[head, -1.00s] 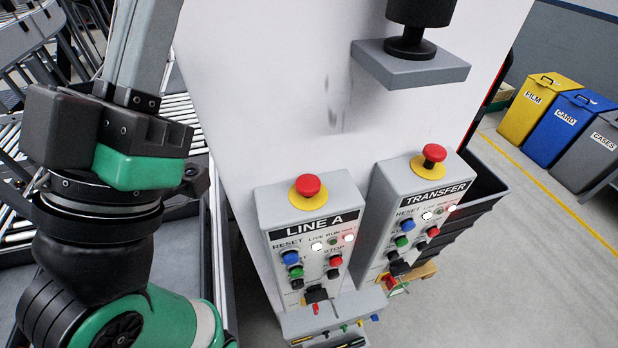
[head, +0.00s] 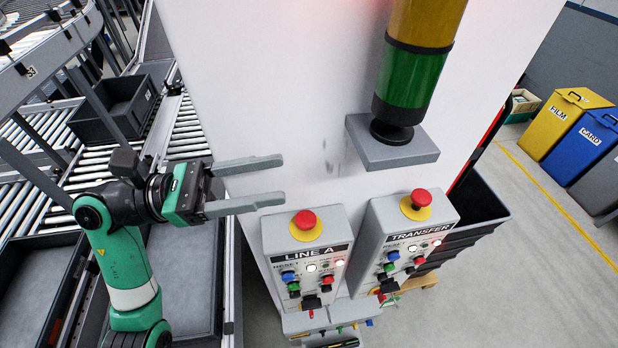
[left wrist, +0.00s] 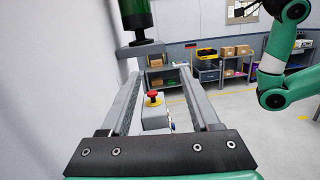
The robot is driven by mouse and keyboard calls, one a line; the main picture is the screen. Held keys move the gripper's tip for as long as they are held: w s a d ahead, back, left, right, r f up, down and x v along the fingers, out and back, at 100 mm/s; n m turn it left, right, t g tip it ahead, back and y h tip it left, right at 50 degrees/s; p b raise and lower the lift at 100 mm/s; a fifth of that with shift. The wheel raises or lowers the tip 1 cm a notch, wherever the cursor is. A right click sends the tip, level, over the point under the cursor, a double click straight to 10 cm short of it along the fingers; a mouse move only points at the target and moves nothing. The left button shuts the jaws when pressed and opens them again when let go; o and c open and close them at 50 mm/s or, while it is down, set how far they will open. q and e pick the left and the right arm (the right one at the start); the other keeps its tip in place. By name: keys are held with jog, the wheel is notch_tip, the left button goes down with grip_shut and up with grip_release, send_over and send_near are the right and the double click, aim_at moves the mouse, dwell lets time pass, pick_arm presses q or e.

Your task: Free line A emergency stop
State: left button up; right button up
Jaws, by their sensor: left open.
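The LINE A box (head: 318,258) carries a red mushroom emergency stop (head: 305,222) on a yellow base on its sloping top. My left gripper (head: 281,180) is open and empty, its two fingers pointing right, above and left of that red button in the head view and apart from it. In the left wrist view, a red mushroom button (left wrist: 154,96) on a grey box shows between the fingers; I cannot tell which box it is. My right gripper is not in view.
The TRANSFER box (head: 396,235) with a similar red button (head: 420,198) stands just right of LINE A. A grey shelf (head: 393,151) with a green and amber stack light (head: 412,78) juts from the white panel above. Roller conveyors and dark bins lie left.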

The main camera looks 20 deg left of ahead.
aim_at(302, 219)
pick_arm(q)
jog(key=a+f+n+g+y+p, duration=0.1)
jog(key=a+f+y, duration=0.2)
jog(key=f, duration=0.3)
jog(key=a+f+g+y, duration=0.1)
jog(key=a+f+y, duration=0.2)
jog(key=f, duration=0.3)
jog(key=p+x, duration=0.2)
jog(key=x, duration=0.9)
jog(key=shift+d, duration=0.3)
jog(key=shift+w+d+f, duration=0.15)
jog(key=shift+d+f, duration=0.05)
jog(key=shift+f, duration=0.05)
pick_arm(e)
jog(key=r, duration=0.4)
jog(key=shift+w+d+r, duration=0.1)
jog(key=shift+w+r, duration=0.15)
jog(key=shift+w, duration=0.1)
